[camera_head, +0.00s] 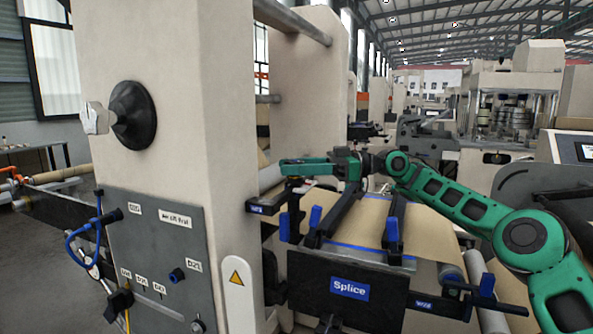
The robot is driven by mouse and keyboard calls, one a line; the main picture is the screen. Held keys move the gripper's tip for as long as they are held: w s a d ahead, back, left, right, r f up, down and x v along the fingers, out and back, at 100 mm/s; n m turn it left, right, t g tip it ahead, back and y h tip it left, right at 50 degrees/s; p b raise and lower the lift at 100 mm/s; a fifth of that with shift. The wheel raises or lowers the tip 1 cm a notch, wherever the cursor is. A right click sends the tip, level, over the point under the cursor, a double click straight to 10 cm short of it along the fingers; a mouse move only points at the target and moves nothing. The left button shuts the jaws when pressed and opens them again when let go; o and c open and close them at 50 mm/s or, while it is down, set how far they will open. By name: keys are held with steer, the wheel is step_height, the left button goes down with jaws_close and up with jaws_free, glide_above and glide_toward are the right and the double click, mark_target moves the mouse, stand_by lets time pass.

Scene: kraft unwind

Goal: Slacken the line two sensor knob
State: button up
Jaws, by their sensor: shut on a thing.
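My gripper (287,166) is at the left end of my green arm, its fingers reaching left toward the beige column. It is shut around the top of a small black sensor bracket (291,195) beside the column. The knob between the fingers is mostly hidden by them. A small blue label (257,209) sits on the bracket's lower arm, too small to read surely. A second bracket with a similar blue label (423,304) is at the lower right of the splice table.
The black splice panel (318,290) with a blue "Splice" label stands below my gripper. Blue-handled clamps (391,230) rise over the brown kraft web (366,215). The beige column (170,150) and a grey control panel (150,255) with knobs fill the left side.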

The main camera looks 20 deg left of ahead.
steer(key=shift+a+f, duration=0.1)
steer(key=shift+f, duration=0.1)
steer(key=o, duration=1.1)
steer(key=shift+w, duration=0.1)
steer(key=shift+c, duration=0.2)
steer(key=shift+r, duration=0.1)
steer(key=v, duration=1.1)
steer(key=shift+w, duration=0.2)
